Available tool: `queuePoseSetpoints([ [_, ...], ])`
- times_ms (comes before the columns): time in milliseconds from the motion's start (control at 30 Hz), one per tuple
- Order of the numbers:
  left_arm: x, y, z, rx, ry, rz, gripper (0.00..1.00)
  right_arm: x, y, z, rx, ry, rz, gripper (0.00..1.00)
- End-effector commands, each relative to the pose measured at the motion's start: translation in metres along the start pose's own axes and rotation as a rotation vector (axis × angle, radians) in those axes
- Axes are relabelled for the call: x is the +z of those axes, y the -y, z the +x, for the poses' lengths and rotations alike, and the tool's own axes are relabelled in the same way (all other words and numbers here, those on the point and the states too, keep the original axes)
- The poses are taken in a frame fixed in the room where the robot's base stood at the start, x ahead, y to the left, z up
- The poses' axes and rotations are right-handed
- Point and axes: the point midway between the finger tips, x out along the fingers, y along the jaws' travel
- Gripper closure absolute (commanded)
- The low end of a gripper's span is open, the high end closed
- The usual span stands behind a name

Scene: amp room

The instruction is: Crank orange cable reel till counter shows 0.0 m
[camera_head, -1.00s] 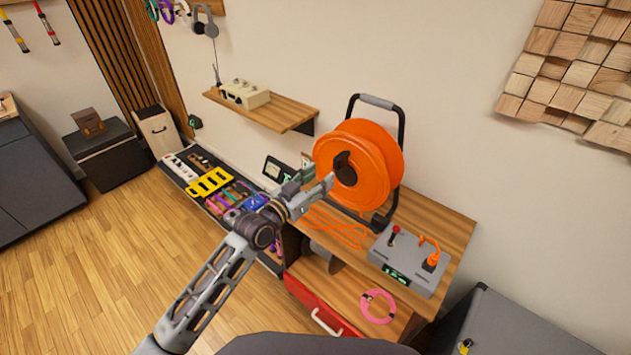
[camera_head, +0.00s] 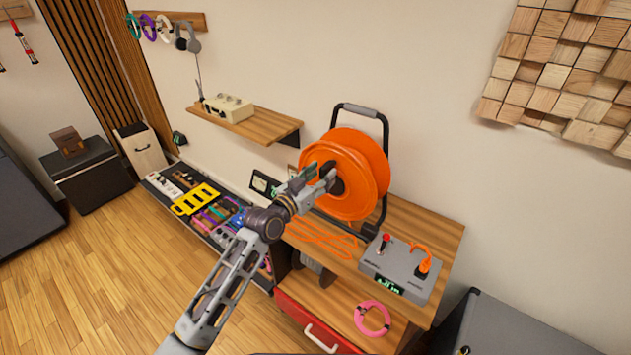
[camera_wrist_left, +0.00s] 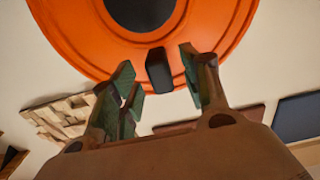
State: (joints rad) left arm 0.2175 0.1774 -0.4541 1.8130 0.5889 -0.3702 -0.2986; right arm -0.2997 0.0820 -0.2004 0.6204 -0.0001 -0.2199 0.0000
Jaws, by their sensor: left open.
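The orange cable reel (camera_head: 358,160) stands in its black frame on the wooden bench (camera_head: 430,225). Its dark crank handle is largely hidden behind my gripper in the head view. In the left wrist view the black handle (camera_wrist_left: 159,71) stands out from the lower part of the reel (camera_wrist_left: 85,35). My left gripper (camera_head: 325,174) is open, its fingers on either side of the handle (camera_wrist_left: 162,80), with gaps showing. The grey counter box (camera_head: 405,267) has a small green display (camera_head: 388,285), too small to read. Loose orange cable (camera_head: 320,238) lies on the bench. My right gripper is not in view.
A red lever (camera_head: 385,240) and an orange plug (camera_head: 424,265) are on the counter box. A pink ring (camera_head: 372,318) lies on the lower shelf. A wall shelf (camera_head: 250,124) and a pedalboard (camera_head: 165,186) are at left.

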Motion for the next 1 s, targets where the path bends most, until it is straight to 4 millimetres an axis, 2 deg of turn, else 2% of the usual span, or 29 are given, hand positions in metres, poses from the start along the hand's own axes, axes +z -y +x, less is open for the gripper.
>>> queuePoseSetpoints([
  [400, 0.000, 0.000, 0.028, 0.000, -0.001, 0.001, 0.54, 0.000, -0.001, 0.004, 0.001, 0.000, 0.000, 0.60],
  [900, 0.000, 0.000, 0.033, 0.000, 0.000, 0.001, 0.54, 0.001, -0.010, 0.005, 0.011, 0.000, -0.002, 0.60],
  [1000, 0.000, 0.000, 0.033, 0.000, 0.000, 0.001, 0.65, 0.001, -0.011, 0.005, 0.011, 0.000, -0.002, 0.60],
])
